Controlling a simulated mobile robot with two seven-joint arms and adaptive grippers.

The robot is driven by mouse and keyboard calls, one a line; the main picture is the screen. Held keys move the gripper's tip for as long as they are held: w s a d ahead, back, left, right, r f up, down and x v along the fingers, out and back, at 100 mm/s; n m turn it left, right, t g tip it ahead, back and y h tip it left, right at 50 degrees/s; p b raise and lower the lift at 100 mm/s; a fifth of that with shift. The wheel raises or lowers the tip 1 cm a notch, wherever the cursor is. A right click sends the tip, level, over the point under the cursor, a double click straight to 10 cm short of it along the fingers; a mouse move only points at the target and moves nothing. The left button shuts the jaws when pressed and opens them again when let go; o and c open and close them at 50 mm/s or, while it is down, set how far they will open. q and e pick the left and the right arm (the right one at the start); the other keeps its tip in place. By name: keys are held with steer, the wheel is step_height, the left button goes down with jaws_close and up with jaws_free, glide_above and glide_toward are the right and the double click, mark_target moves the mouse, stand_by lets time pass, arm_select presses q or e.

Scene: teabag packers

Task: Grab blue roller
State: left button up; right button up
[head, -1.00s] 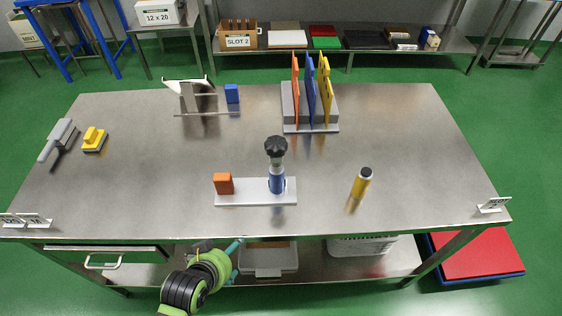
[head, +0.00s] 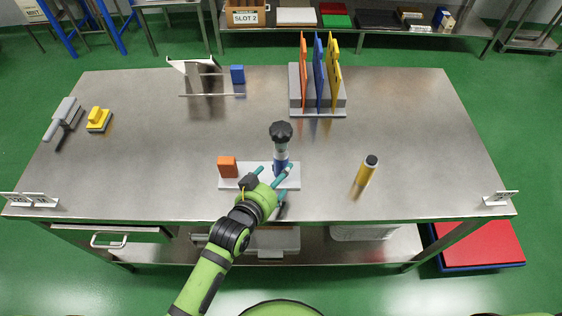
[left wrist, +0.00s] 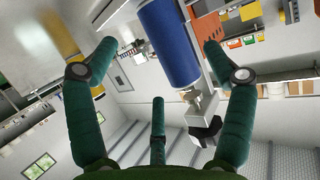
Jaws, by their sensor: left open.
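The blue roller (head: 281,160) stands upright on a white plate (head: 232,184), with a black knob (head: 281,131) on top. My left gripper (head: 275,182) is open at the near side of the roller, and its fingers hide the roller's lower part. In the left wrist view, the blue roller (left wrist: 170,42) shows large ahead, in the gap between the spread teal fingers (left wrist: 160,60). No finger clearly closes on it. My right gripper is not in view.
An orange block (head: 228,166) stands on the plate left of the roller. A yellow cylinder with a black cap (head: 366,172) stands to the right. A rack with orange, blue and yellow boards (head: 318,98) is behind.

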mark_target(281, 168)
arm_select(q)
steer(key=x, duration=0.4)
steer(key=shift+w+r+p, duration=0.15)
steer(key=shift+w+p, duration=0.15)
steer(key=c, duration=1.4)
steer(key=shift+r, duration=0.1)
